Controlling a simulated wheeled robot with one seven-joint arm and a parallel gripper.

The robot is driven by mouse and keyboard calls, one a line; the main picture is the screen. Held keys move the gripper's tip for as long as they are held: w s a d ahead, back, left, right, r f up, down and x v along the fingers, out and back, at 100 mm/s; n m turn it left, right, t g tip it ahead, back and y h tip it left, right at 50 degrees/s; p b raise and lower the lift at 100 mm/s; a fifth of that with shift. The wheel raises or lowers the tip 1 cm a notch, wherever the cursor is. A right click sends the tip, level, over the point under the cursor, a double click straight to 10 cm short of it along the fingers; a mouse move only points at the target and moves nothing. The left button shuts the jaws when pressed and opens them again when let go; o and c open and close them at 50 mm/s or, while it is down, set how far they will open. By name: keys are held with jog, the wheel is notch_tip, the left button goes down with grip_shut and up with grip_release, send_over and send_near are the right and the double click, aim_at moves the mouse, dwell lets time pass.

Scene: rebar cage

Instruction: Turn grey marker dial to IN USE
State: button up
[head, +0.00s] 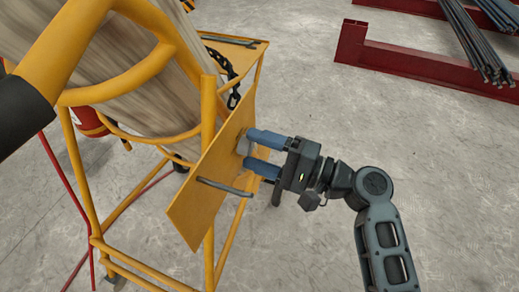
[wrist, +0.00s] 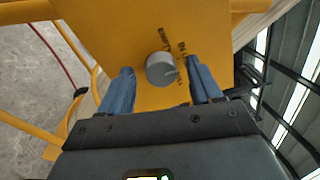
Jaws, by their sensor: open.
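The grey marker dial (wrist: 160,69) is a round knob on a yellow panel (wrist: 150,20). Dark lettering around it is too small and turned to read surely, and I cannot tell which label the dial points at. In the head view the dial (head: 243,146) is partly hidden by my gripper (head: 247,149). My gripper is open, with its two blue fingers on either side of the dial. In the wrist view a gap shows between the dial and each finger of my gripper (wrist: 160,66). I see no contact with the dial.
A grey bar handle (head: 224,187) sticks out from the panel below my fingers. Yellow tube framing (head: 208,110) and a black chain (head: 232,92) are close by. A red fire extinguisher (head: 88,121) stands behind. Red beams (head: 425,62) bear rebar at upper right; the floor between is clear.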

jog(key=shift+d, duration=0.1)
jog(key=v, duration=0.7)
jog(key=shift+d+p, duration=0.3)
jog(key=shift+p, duration=0.15)
jog(key=shift+s+f, duration=0.1)
jog(key=shift+s, duration=0.05)
